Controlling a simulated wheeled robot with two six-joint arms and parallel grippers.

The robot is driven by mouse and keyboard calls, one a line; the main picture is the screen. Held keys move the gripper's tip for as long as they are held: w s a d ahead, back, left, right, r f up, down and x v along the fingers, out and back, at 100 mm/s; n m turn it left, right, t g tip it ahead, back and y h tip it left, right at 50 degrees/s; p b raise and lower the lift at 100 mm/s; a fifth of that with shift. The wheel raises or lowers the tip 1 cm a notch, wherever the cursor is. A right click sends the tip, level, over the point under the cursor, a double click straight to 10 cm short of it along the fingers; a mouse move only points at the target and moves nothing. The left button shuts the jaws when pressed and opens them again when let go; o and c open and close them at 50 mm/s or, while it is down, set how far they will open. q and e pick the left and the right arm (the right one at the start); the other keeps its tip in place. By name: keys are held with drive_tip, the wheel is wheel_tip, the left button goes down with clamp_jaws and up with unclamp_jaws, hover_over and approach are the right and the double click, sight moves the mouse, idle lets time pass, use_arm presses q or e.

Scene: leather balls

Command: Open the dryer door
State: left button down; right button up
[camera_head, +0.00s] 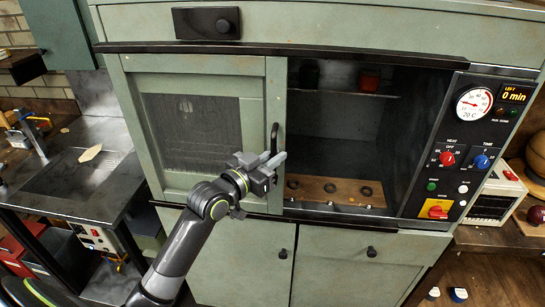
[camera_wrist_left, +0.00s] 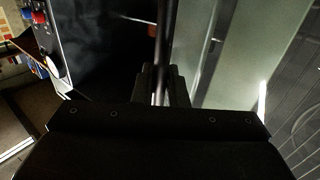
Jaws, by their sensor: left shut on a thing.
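The dryer (camera_head: 345,20) is a pale green cabinet. Its door (camera_head: 175,65), a green frame around a dark mesh panel, covers the left part of the opening. The right part is uncovered and shows the dark interior (camera_head: 340,140). A black upright bar handle (camera_head: 274,132) sits at the door's right edge. My left gripper (camera_head: 274,163) is shut on the lower part of this handle. In the left wrist view the bar (camera_wrist_left: 161,45) runs between the fingers (camera_wrist_left: 161,85), which hide part of it. My right gripper is not in view.
Inside, a wooden board (camera_head: 335,191) with several round holes lies at the bottom, below a wire shelf (camera_head: 345,93). A control panel (camera_head: 465,145) with gauge and knobs is right of the opening. A metal bench (camera_head: 85,185) stands at left.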

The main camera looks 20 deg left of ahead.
use_arm(q)
drive_tip(key=c, duration=1.8)
unclamp_jaws()
drive_tip(key=shift+v, duration=8.7)
drive_tip(key=shift+d, duration=0.1)
